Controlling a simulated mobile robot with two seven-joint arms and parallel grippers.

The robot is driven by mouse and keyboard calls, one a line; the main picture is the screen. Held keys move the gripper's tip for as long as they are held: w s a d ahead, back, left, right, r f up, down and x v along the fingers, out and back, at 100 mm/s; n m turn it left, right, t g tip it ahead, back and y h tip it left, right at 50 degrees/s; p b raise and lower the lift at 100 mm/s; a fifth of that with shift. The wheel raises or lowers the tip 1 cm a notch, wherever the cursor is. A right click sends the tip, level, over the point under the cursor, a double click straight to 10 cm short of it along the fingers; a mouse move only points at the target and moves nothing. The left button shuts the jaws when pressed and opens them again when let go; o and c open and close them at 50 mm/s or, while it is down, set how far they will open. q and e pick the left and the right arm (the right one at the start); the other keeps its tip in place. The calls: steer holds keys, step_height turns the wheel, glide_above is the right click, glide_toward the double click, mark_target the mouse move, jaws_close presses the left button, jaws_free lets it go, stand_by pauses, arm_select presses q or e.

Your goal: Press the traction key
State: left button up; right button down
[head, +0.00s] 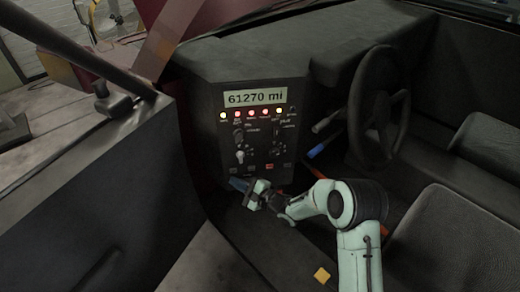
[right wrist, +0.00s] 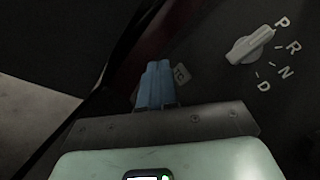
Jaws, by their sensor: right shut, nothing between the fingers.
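My right gripper (head: 236,184) is shut and empty, low at the front of the dark dashboard console. Its blue fingers (right wrist: 155,85) lie together in the right wrist view. Just right of the fingertips is a small grey key (right wrist: 182,74) with a dark marking, partly hidden by the fingers; it may be the traction key, but the marking is too small to read for sure. I cannot tell whether the fingertips touch it. In the head view the lower console keys are too small to tell apart. My left gripper is not in view.
A pale selector knob (right wrist: 249,46) marked P, R, N, D is close right of the fingers. The console has a mileage display (head: 255,97) reading 61270 mi and several lit lamps. A steering wheel (head: 378,105) and seats (head: 460,225) stand to the right, a door (head: 85,190) to the left.

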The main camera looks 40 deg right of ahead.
steer(key=s+a, duration=0.1)
steer(key=s, duration=0.1)
steer(key=s+a+p, duration=0.1)
steer(key=s, duration=0.1)
steer(key=shift+a, duration=0.15)
stand_by(0.5)
